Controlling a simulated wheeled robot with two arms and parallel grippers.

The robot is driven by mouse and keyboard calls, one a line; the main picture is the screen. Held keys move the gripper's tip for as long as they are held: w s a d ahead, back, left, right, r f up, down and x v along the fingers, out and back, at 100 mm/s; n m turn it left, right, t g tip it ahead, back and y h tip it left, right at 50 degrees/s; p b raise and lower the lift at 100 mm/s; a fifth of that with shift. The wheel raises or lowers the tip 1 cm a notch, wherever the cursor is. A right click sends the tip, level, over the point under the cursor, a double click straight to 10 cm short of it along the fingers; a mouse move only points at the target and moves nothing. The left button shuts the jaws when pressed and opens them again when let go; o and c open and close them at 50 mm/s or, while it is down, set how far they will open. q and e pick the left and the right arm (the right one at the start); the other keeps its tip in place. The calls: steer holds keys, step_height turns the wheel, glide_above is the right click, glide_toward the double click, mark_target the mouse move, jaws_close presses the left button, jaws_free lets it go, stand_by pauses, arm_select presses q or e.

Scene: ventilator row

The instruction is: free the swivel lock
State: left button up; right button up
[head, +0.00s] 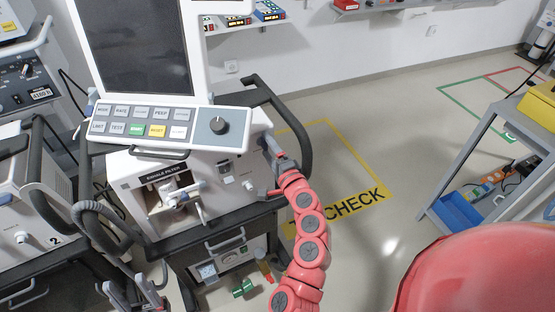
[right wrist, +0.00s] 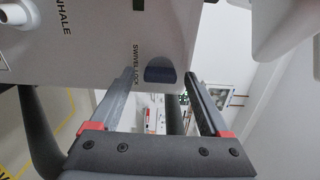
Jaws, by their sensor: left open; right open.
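The swivel lock (right wrist: 160,70) is a dark blue rounded tab on the ventilator's pale housing, beside the printed words SWIVEL LOCK in the right wrist view. My right gripper (right wrist: 159,76) is open, with one fingertip on each side of the tab; I cannot tell whether either touches it. In the head view my right gripper (head: 272,150) is at the right side of the ventilator (head: 235,172), and I cannot make out the lock there. My left gripper (head: 133,290) is open and empty at the lower left, in front of the cart.
Dark handle bars (head: 304,135) curve around the ventilator cart. Another ventilator (head: 15,195) stands close on the left. A grey trolley (head: 480,150) with a blue bin (head: 458,210) stands at the right. The floor between is clear, with yellow CHECK marking.

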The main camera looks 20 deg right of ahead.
steer(key=s+d+p, duration=0.1)
steer(key=s+p, duration=0.1)
steer(key=s, duration=1.5)
steer(key=shift+d+p, duration=0.35)
steer(key=shift+p, duration=0.05)
